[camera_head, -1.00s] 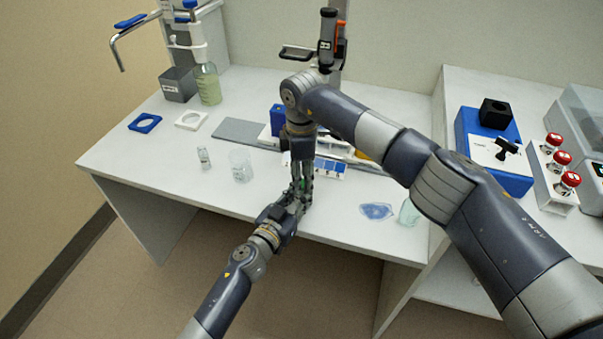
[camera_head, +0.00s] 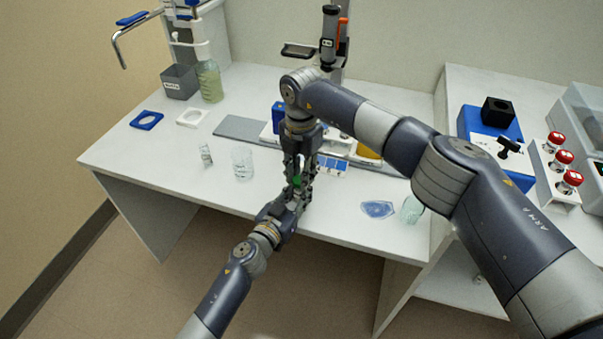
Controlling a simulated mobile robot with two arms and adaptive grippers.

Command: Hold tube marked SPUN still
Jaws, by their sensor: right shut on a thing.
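My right gripper (camera_head: 299,172) points down at the front part of the white bench, shut on a small tube. Only a green part of the tube (camera_head: 297,181) and a pale bit above it show between the dark fingers. I take it for the tube marked SPUN, but no marking is readable. My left gripper (camera_head: 292,200) comes up from below and meets the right fingers around the lower end of the tube. Its fingertips are small and overlapped, so I cannot tell if it is open or touching the tube.
A small vial (camera_head: 206,154) and a clear beaker (camera_head: 242,164) stand left of the grippers. A blue patch (camera_head: 377,209) and a greenish glass (camera_head: 412,209) are at the right front edge. Behind the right gripper are a grey mat (camera_head: 241,129) and partly hidden equipment.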

